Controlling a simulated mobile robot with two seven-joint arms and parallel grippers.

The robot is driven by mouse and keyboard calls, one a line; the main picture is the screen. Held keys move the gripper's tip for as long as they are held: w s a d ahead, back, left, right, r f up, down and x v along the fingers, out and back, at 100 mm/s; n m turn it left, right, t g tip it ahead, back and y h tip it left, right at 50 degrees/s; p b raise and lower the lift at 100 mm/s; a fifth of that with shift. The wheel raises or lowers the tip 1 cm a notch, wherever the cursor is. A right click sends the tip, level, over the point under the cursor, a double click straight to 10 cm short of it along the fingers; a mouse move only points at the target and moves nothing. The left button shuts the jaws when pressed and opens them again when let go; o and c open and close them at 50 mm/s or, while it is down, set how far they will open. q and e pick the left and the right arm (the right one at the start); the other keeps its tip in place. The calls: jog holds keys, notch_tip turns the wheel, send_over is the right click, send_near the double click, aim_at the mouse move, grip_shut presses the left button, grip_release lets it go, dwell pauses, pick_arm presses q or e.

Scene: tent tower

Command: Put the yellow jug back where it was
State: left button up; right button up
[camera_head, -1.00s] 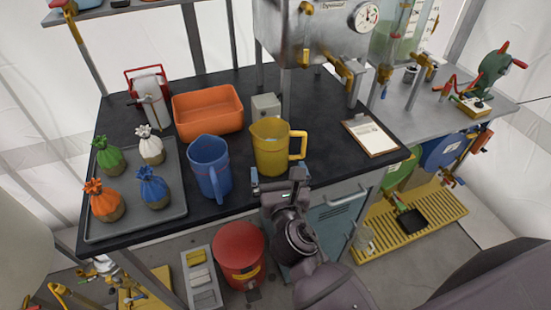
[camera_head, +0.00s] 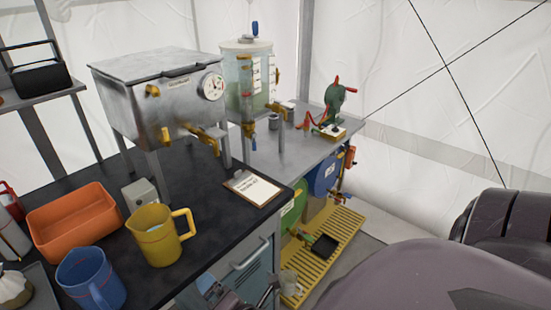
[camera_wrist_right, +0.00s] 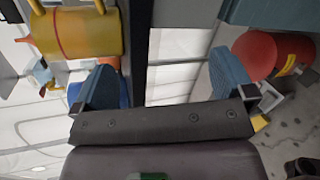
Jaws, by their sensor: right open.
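The yellow jug (camera_head: 160,235) stands upright on the black bench top (camera_head: 190,185), its handle to the right. It is between the blue jug (camera_head: 92,278) and the clipboard (camera_head: 254,188), in front of a small grey box (camera_head: 140,194). My right gripper (camera_head: 236,290) is partly cut off at the bottom of the head view, below the bench's front edge. In the right wrist view its fingers (camera_wrist_right: 163,82) are apart with nothing between them. There the yellow jug (camera_wrist_right: 88,33) appears sideways at upper left, clear of the fingers. My left gripper is not in view.
An orange bin (camera_head: 74,222) stands behind the blue jug. A metal tank with a gauge (camera_head: 160,95) stands at the bench's back. A red bucket (camera_wrist_right: 254,52) is beside the right finger in the wrist view. A yellow slatted platform (camera_head: 330,245) is low at right.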

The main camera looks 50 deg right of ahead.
jog(key=s+d+f+m+g, duration=0.1)
jog(key=s+d+f+m, duration=0.2)
jog(key=m, duration=0.7)
jog(key=s+d+f+m+g+y, duration=0.1)
jog(key=s+d+f+m, duration=0.3)
jog(key=m, duration=0.5)
jog(key=s+f+g, duration=0.1)
jog(key=s+f, duration=0.1)
jog(key=s, duration=0.1)
jog(key=shift+d+m, duration=0.3)
jog(key=shift+m, duration=0.1)
